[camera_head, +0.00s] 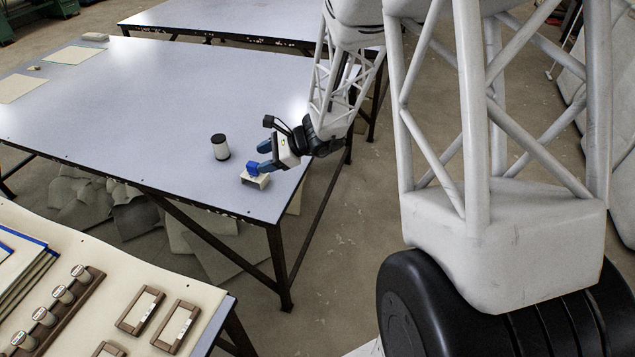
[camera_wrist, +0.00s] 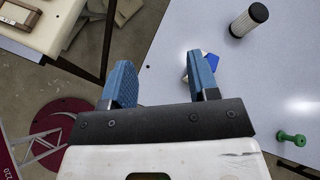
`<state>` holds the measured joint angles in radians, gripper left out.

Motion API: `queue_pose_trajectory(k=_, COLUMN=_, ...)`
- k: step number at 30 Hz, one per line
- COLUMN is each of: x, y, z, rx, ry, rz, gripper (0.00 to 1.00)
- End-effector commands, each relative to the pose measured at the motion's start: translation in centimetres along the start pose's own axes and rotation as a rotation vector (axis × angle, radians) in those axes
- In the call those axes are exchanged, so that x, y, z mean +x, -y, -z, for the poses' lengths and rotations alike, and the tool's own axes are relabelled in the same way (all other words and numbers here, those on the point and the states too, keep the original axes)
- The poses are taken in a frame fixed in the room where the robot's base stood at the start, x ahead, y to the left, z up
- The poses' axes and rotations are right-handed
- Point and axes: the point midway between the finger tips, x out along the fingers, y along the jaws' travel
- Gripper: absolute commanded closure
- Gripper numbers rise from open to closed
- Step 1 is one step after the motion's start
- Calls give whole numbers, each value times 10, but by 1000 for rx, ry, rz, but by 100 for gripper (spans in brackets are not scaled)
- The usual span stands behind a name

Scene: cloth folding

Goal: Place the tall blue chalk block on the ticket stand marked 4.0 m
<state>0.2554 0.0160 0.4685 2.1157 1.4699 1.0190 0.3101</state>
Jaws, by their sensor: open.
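My gripper (camera_head: 262,157) is over the near right corner of the grey table, with its two blue fingers apart and nothing visible between them. A small saturated blue block (camera_head: 252,168) is right by the fingertips and appears to be on a small pale stand (camera_head: 256,182). In the wrist view the blue block (camera_wrist: 213,61) shows just outside the right finger, which partly hides it, and my gripper (camera_wrist: 160,62) is open. Whether block and finger touch cannot be told. The stand's marking is not readable.
A white cylinder with dark ends (camera_head: 220,147) stands left of the stand. A green dumbbell-shaped object (camera_wrist: 292,137) lies on the table in the wrist view. The grey table (camera_head: 130,95) is mostly clear. A nearer cream table (camera_head: 85,285) holds wooden frames and several pegs.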

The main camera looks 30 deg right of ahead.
Motion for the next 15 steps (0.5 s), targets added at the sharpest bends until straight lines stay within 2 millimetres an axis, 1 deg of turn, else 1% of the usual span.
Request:
queue_pose_trajectory(k=1, x=-5, y=-9, z=-16, rx=-60, ry=-11, rz=-33, gripper=45)
queue_pose_trajectory(k=6, x=-23, y=-39, z=-58, rx=-256, ry=-55, rz=-145, gripper=45)
queue_pose_trajectory(k=9, x=-35, y=-58, z=-79, rx=-371, ry=-83, rz=-211, gripper=45)
queue_pose_trajectory(k=15, x=-61, y=-96, z=-113, rx=-600, ry=-146, rz=-338, gripper=45)
